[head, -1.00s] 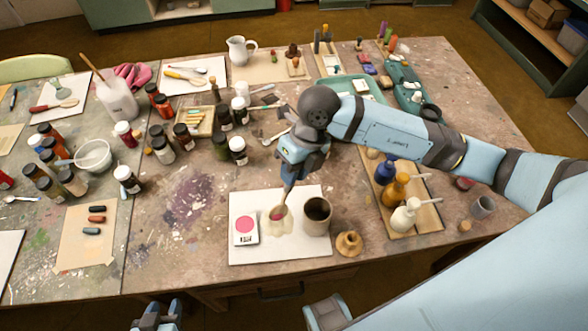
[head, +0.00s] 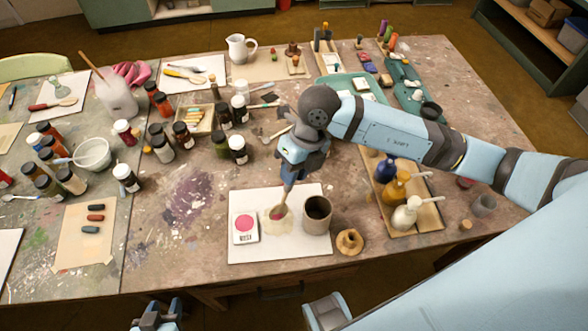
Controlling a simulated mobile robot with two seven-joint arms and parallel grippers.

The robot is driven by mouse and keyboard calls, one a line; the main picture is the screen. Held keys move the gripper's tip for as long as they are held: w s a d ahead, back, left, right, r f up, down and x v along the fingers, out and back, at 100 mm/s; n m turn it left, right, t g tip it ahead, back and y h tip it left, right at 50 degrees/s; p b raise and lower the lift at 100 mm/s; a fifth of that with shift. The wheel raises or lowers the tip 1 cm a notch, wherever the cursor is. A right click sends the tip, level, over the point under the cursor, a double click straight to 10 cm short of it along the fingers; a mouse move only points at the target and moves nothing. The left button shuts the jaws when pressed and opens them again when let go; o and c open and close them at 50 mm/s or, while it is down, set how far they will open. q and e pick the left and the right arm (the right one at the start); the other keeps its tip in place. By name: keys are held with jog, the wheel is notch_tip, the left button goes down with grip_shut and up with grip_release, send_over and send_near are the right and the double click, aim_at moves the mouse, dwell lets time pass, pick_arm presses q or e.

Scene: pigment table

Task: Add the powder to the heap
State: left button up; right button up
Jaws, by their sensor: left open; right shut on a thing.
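My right gripper (head: 292,173) is shut on a wooden spoon (head: 280,210) and holds it tilted, bowl downward, over the white sheet (head: 290,251). The spoon's bowl holds a little reddish-pink powder. Under and around the bowl is a pale cream heap (head: 275,228) on the sheet; I cannot tell whether the spoon touches it. My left gripper (head: 158,310) is open and empty at the bottom edge, in front of the table.
Pump bottles (head: 405,213) stand on a board further right. Several jars (head: 237,149) stand behind. The paint-stained table left of the sheet (head: 180,230) is clear.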

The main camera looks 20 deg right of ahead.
jog(key=shift+f+b, duration=0.4)
jog(key=shift+f, duration=0.15)
dwell(1.1)
jog(key=shift+r, duration=0.15)
jog(key=shift+r+p, duration=2.4)
jog(key=shift+r, duration=1.05)
jog(key=shift+w, duration=0.1)
